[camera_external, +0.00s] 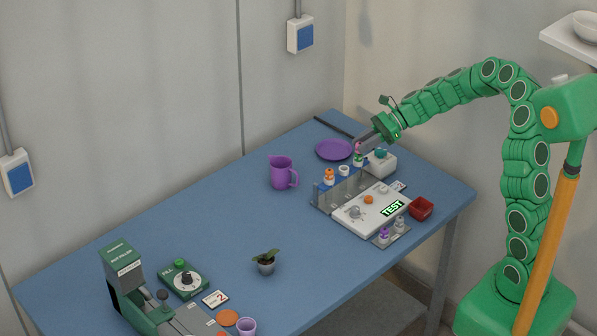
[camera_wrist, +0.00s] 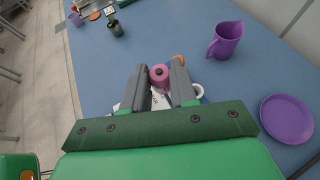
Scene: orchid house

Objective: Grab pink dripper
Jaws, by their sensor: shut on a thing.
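The pink dripper (camera_wrist: 160,74) is between the two dark fingers of my gripper (camera_wrist: 161,84) in the wrist view. The gripper is shut on it, and the fingers hide part of its sides. In the external view my gripper (camera_external: 366,144) reaches down from the right to the back of the grey rack (camera_external: 350,184). The pink dripper (camera_external: 358,149) shows small at its fingertips. I cannot tell whether its base still touches the rack.
An orange-topped bottle (camera_external: 328,176) and a white-and-orange one (camera_external: 344,170) stand beside it. A white box (camera_external: 381,163) is close on the right. A purple plate (camera_external: 334,149) and purple jug (camera_external: 281,172) stand left. The middle table is largely clear.

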